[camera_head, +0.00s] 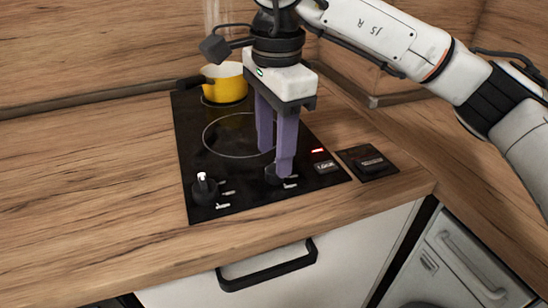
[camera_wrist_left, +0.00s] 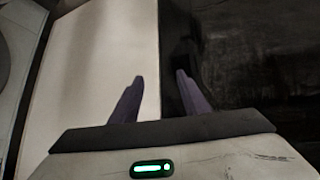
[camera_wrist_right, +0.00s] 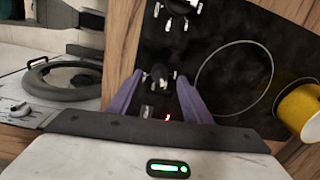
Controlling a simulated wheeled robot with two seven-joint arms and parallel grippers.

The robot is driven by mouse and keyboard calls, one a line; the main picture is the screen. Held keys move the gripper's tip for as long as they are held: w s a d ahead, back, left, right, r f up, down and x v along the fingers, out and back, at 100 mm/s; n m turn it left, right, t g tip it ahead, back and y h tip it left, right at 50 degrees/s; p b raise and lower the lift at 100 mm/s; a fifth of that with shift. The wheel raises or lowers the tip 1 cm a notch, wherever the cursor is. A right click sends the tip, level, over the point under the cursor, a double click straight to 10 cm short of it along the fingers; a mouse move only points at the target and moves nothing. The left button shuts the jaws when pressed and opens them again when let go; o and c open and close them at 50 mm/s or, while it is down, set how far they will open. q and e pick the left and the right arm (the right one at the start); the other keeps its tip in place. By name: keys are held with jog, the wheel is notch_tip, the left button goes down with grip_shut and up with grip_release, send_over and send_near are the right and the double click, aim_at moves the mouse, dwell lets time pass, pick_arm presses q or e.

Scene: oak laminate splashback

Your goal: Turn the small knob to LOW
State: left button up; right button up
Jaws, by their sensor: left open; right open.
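A black hob (camera_head: 196,135) is set in the worktop. One black knob (camera_head: 204,186) with a white pointer stands at its front left corner; it also shows at the top of the right wrist view (camera_wrist_right: 179,12). A second black knob (camera_head: 270,176) sits further right, partly hidden by my right gripper (camera_head: 276,163). In the right wrist view this knob (camera_wrist_right: 158,72) shows between the open, empty fingertips (camera_wrist_right: 160,76); contact cannot be told. White marks beside both knobs are too small to read. My left gripper (camera_wrist_left: 160,76) is open and empty, away from the hob.
A yellow pot (camera_head: 228,84) stands on the hob's back left. A red light (camera_head: 317,151) and a small labelled plate (camera_head: 324,167) are at the right edge. A black square plate (camera_head: 368,162) lies beside the hob. The worktop to the left (camera_head: 90,170) is clear.

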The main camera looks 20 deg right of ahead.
notch_tip(320, 180, up, 7)
jog(key=shift+s+p, duration=0.15)
jog(key=shift+p, duration=0.3)
